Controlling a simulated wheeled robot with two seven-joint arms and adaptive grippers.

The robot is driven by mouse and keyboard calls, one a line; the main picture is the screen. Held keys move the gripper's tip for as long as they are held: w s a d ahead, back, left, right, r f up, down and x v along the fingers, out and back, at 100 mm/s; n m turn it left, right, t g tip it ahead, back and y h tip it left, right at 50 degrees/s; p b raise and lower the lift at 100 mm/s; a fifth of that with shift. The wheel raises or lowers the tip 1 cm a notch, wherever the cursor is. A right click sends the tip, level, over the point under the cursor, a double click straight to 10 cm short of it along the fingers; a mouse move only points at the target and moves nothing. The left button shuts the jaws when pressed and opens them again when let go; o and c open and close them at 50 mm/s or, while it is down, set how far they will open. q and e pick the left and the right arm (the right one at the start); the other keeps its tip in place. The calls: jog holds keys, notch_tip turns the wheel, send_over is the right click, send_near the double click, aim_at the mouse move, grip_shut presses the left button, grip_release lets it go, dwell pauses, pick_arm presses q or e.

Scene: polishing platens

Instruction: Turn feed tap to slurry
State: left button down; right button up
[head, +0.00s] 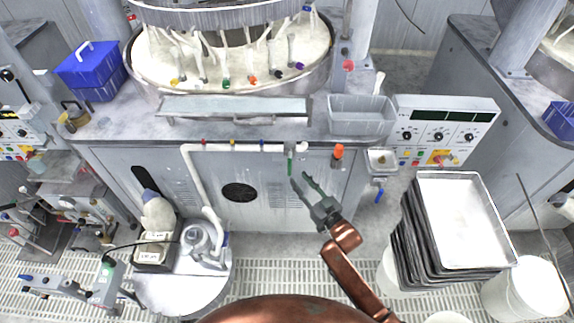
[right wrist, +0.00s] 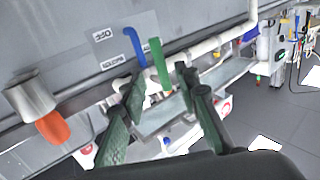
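A white pipe (head: 245,147) runs along the front of the polishing machine. A tap with a green lever (head: 290,166) hangs down near its right end; the lever also shows in the right wrist view (right wrist: 159,66). A blue lever (right wrist: 135,47) is beside it there. Two small label plates (right wrist: 110,47) are behind these levers; their text is hard to read. My right gripper (head: 300,178) is open, its fingertips just below and right of the green lever. In the right wrist view its fingers (right wrist: 160,84) stand apart around the lever's line; contact cannot be told. My left gripper is out of view.
An orange knob (head: 338,151) sits right of the green lever. A blue-handled valve (head: 379,194) hangs below a small basin (head: 382,160). Stacked metal trays (head: 465,220) stand at the right. A pump on a round drum (head: 200,240) stands at the left.

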aim_at(290, 168)
jog(key=b+x, duration=0.1)
jog(key=x, duration=0.6)
jog(key=shift+w+a, duration=0.25)
jog(key=shift+w, duration=0.1)
grip_shut()
